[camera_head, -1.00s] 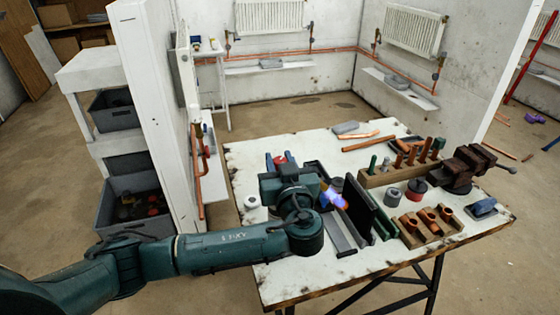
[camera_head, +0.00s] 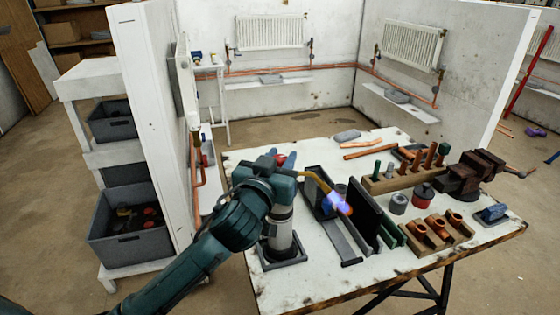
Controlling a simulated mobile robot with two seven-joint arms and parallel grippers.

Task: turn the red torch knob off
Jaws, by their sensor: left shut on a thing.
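The torch stands upright on the bench, its silver canister (camera_head: 281,232) in a dark square base (camera_head: 284,258). Its thin brass tube (camera_head: 312,178) bends down to the right, and a blue-violet flame (camera_head: 340,204) burns at the tip. My left gripper (camera_head: 272,170) is at the torch's head, shut on it where the knob sits. The gripper hides the red knob, so its turn position cannot be seen. My right gripper is not in view.
A dark upright plate (camera_head: 366,213) stands just right of the flame. A white panel (camera_head: 150,120) rises left of my arm.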

